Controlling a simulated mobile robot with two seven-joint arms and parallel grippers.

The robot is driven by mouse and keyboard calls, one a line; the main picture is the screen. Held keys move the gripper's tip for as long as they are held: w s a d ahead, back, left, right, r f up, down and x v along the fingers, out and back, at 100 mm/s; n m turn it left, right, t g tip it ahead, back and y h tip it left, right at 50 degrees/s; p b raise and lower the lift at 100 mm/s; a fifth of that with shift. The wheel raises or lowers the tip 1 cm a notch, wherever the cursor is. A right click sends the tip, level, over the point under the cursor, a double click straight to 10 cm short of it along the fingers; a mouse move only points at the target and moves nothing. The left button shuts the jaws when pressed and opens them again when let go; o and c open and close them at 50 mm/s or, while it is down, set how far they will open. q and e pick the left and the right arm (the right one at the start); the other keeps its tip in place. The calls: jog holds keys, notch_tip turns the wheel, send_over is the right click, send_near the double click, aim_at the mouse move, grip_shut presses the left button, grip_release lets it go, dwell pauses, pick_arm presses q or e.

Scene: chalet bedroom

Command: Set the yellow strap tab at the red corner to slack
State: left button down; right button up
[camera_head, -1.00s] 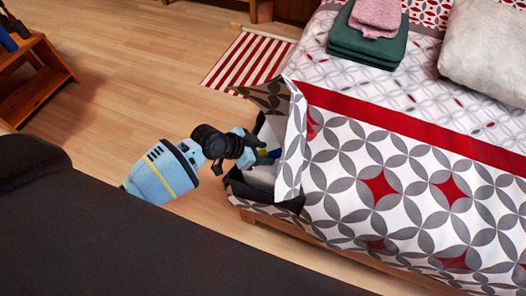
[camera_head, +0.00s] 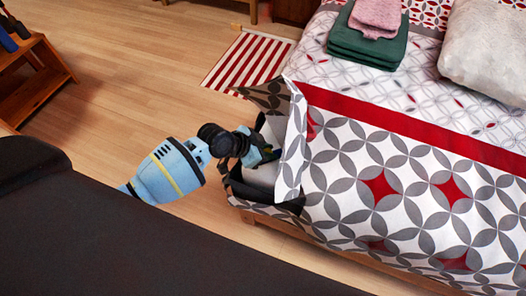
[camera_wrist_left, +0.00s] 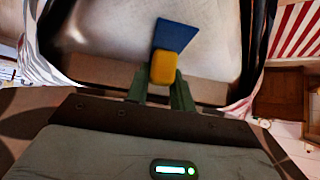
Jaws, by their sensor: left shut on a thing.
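My left gripper (camera_head: 268,155) is at the near-left corner of the bed, where the cover is folded up and the pale mattress corner (camera_head: 262,172) shows. In the left wrist view, the yellow strap tab (camera_wrist_left: 163,67) sits between the two green fingers of my left gripper (camera_wrist_left: 160,84), which are shut on it. A blue patch (camera_wrist_left: 176,37) extends from the tab across the pale mattress surface (camera_wrist_left: 115,30). The tab is hidden in the head view. I cannot make out a red corner marking. My right gripper is not in view.
The patterned bedcover (camera_head: 400,190) with a red band lies right of the gripper. Folded green towels (camera_head: 365,45), a pink cloth (camera_head: 377,14) and a pillow (camera_head: 490,50) lie on the bed. A striped rug (camera_head: 248,62) and wooden step (camera_head: 35,85) are on the otherwise clear floor.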

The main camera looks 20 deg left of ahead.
pick_arm(q)
jog(key=shift+w+d, duration=0.45)
jog(key=c, duration=1.2)
grip_release()
jog(key=shift+a+r, duration=0.1)
jog(key=p+v, duration=0.1)
jog(key=v, duration=0.5)
jog(key=shift+s+a+r, duration=0.15)
jog(key=shift+s+r, duration=0.05)
jog(key=shift+r, duration=0.05)
jog(key=shift+s+a+r+p, duration=0.25)
jog(key=shift+r+p, duration=0.05)
